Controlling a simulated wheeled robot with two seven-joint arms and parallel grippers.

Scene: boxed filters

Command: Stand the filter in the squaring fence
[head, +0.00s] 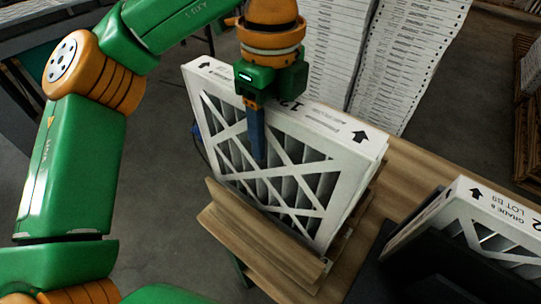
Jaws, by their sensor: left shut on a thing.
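The filter (300,150) is a white-framed pleated panel with crossing diagonal struts and black arrows on its top edge. It stands on edge, slightly tilted in the picture, behind the low wooden wall of the squaring fence (262,232). My left gripper (257,135) comes down from above and is shut on the filter's top edge, with one dark finger against its near face. The other finger is hidden behind the filter. The filter's bottom edge is hidden by the fence wall, so I cannot tell whether it touches the base. My right gripper is out of view.
A second boxed filter (478,212) stands in a dark holder (425,262) at the right. Tall stacks of white filters (412,50) stand on the floor behind. Bare wooden tabletop (408,178) shows between the fence and the dark holder. A wooden pallet stack (527,125) is at the far right.

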